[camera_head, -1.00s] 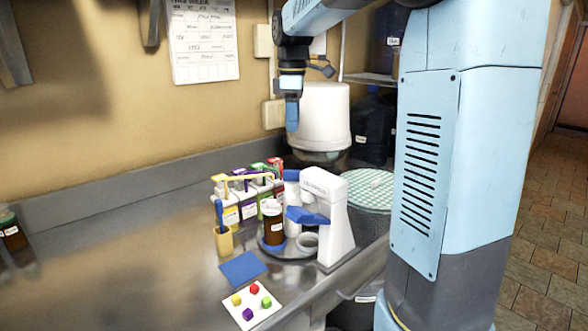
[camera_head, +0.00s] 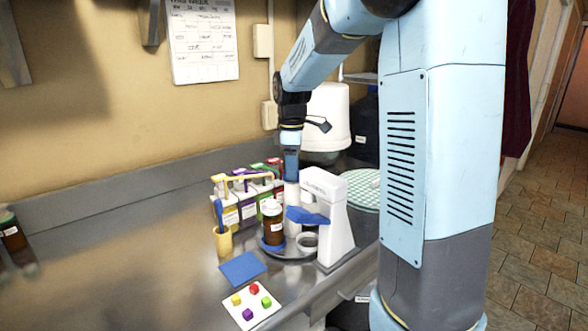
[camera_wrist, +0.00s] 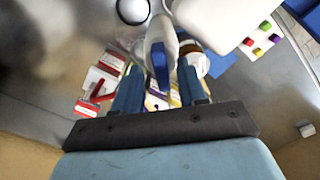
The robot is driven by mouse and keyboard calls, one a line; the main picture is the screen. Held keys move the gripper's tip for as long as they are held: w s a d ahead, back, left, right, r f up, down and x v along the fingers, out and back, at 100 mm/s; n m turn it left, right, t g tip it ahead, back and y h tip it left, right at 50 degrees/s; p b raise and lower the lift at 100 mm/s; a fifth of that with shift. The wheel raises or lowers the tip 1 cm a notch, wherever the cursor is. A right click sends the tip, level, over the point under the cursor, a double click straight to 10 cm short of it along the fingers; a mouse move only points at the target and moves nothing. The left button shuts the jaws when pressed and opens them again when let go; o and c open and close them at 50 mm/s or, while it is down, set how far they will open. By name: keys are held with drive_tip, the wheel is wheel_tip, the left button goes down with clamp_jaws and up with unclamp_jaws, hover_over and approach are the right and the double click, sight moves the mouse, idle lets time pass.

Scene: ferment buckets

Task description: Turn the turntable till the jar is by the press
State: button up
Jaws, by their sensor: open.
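The turntable (camera_head: 289,253) is a low round disc on the steel counter. The brown jar (camera_head: 273,228) with a pale lid and white label stands upright on its left side, apart from the press. The white press (camera_head: 337,225) with a blue lever (camera_head: 306,215) stands at its right. A white bottle (camera_head: 292,197) stands behind the jar, and a small pale cup (camera_head: 307,241) sits near the press. My gripper (camera_head: 291,170) points down above the bottle. In the wrist view its blue fingers (camera_wrist: 159,78) are apart, with a white-and-blue object (camera_wrist: 160,47) showing between them.
Several labelled cartons (camera_head: 238,205) stand close behind and left of the turntable. A yellow cup with a blue tool (camera_head: 223,241), a blue mat (camera_head: 242,268) and a white tray with coloured cubes (camera_head: 240,312) lie left and in front. The counter farther left is mostly clear.

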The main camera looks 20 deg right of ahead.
drive_tip(key=shift+f, duration=0.35)
clamp_jaws()
idle(0.4)
